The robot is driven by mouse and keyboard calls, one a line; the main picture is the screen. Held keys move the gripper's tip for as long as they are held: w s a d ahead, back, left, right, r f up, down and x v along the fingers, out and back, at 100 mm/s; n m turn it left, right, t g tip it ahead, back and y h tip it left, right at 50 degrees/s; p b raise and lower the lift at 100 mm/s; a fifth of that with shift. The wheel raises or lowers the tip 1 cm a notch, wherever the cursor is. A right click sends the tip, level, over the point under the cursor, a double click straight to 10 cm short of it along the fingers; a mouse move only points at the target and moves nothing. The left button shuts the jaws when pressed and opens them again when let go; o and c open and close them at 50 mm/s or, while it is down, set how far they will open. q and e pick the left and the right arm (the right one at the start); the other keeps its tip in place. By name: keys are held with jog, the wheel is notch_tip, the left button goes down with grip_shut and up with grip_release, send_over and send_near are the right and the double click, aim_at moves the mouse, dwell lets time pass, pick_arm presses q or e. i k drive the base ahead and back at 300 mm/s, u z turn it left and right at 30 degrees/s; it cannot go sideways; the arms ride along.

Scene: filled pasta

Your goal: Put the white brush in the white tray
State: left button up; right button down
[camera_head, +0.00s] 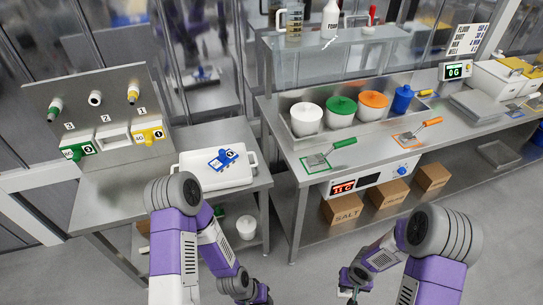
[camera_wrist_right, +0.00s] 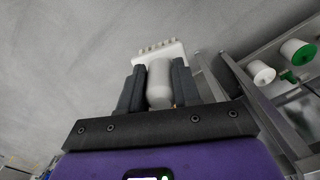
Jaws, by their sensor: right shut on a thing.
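The white brush (camera_wrist_right: 159,54) shows in the right wrist view, its thick pale handle between the two dark fingers of my right gripper (camera_wrist_right: 158,82). Its wide head with a row of short stubs points away from the gripper. In the head view my right gripper (camera_head: 351,284) is low at the bottom, over the floor, and the brush cannot be made out there. The white tray (camera_head: 190,181) lies on the left steel table, well away from the right gripper.
A panel with coloured holders (camera_head: 105,115) stands at the back of the left table (camera_head: 110,198). The right counter (camera_head: 290,148) carries several lidded pots and two scrapers in outlined spots. Cardboard boxes (camera_head: 343,209) sit on its lower shelf.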

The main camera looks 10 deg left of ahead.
aim_at(202, 178)
jog(key=u, duration=0.85)
jog(key=i, duration=0.7)
jog(key=u, duration=0.7)
